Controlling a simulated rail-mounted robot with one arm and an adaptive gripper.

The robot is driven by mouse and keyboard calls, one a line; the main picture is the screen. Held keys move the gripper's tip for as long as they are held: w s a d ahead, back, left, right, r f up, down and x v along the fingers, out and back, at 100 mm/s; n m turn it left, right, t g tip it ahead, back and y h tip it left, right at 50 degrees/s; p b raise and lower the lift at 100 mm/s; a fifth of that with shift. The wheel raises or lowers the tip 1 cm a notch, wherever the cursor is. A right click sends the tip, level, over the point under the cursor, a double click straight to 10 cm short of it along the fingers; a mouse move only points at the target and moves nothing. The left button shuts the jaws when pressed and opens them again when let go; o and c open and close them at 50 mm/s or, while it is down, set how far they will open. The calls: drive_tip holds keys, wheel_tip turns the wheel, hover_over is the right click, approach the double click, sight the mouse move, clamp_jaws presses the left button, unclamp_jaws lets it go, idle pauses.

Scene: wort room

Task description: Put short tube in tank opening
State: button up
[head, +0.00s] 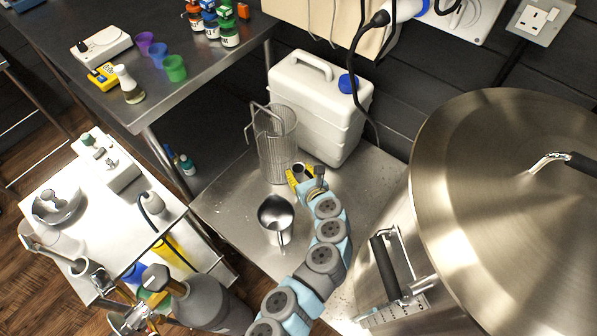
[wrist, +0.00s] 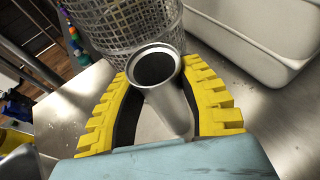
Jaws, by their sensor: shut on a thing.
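My gripper (wrist: 163,100) is shut on a short metal tube (wrist: 170,98), with its yellow, black-lined fingers on either side of it. The tube's dark open end faces up toward the wrist camera. In the head view the tube's rim (head: 299,168) shows small between the fingers, just in front of the mesh basket. The large steel tank (head: 445,210) stands at the right with its domed lid on. No tank opening can be made out clearly in the head view.
The mesh basket (head: 275,145) stands right behind the gripper, with a white jerrycan (head: 318,125) beside it. A steel jug (head: 275,212) stands at the front left. The steel surface (head: 225,200) is bare at left. A tank handle (head: 384,268) juts out.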

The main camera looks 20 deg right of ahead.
drive_tip(key=shift+f, duration=0.15)
drive_tip(key=o, duration=1.1)
drive_tip(key=shift+s+r, duration=0.1)
drive_tip(key=shift+r, duration=0.15)
drive_tip(key=shift+s+d+r, duration=0.1)
drive_tip(key=shift+s+d, duration=0.05)
drive_tip(key=shift+s, duration=0.05)
drive_tip(key=p+v, duration=0.1)
drive_tip(key=v, duration=0.3)
drive_tip(key=shift+o, duration=0.9)
drive_tip(key=shift+s+r, duration=0.1)
drive_tip(key=shift+s, duration=0.3)
